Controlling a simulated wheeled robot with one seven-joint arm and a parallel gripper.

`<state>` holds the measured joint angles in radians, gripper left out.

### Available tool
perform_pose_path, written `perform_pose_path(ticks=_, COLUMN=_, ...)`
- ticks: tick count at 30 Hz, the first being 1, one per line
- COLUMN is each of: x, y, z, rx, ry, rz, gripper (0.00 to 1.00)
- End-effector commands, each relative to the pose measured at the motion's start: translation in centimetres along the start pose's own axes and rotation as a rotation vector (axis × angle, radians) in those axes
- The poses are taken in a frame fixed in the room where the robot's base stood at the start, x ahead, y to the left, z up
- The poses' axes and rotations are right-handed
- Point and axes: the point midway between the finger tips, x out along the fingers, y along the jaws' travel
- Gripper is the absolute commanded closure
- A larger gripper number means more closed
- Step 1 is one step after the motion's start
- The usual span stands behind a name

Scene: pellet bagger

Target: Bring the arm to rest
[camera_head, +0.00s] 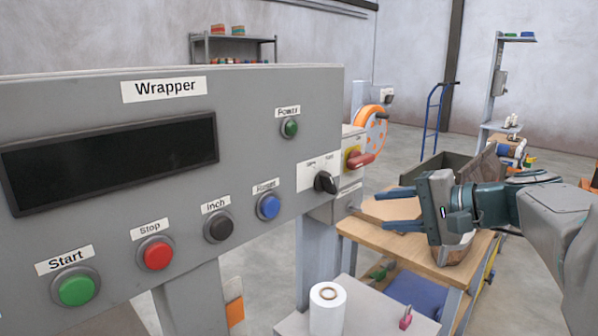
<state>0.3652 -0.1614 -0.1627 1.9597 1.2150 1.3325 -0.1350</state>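My gripper (401,208) is at the right of the head view, at the end of my arm, which reaches in from the right edge. Its two blue-grey fingers point left and stand apart, with nothing between them. It appears in front of a wooden-topped table (365,232). The fingers look clear of the grey Wrapper panel (262,100) to their left; the exact distance cannot be told.
The panel carries a dark display (110,160), a green Start button (76,290), a red Stop button (156,253) and a black rotary switch (325,182). A white roll (327,309) stands on a light surface below. A blue hand truck (434,122) stands behind.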

Motion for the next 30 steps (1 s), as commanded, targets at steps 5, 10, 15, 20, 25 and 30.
perform_pose_path(ticks=5, x=0.7, y=0.8, z=4.8, rx=-0.053, ry=-0.062, rz=0.249, gripper=0.60)
perform_pose_path(ticks=10, x=0.1, y=2.7, z=8.6, rx=-0.151, ry=-0.105, rz=0.481, gripper=0.60)
perform_pose_path(ticks=15, x=-1.7, y=4.2, z=11.5, rx=-0.296, ry=-0.140, rz=0.695, gripper=0.60)
perform_pose_path(ticks=20, x=-4.0, y=5.0, z=13.3, rx=-0.469, ry=-0.162, rz=0.873, gripper=0.60)
perform_pose_path(ticks=25, x=-6.0, y=5.4, z=14.1, rx=-0.638, ry=-0.175, rz=1.002, gripper=0.60)
perform_pose_path(ticks=30, x=-7.0, y=5.7, z=14.2, rx=-0.729, ry=-0.180, rz=1.060, gripper=0.60)
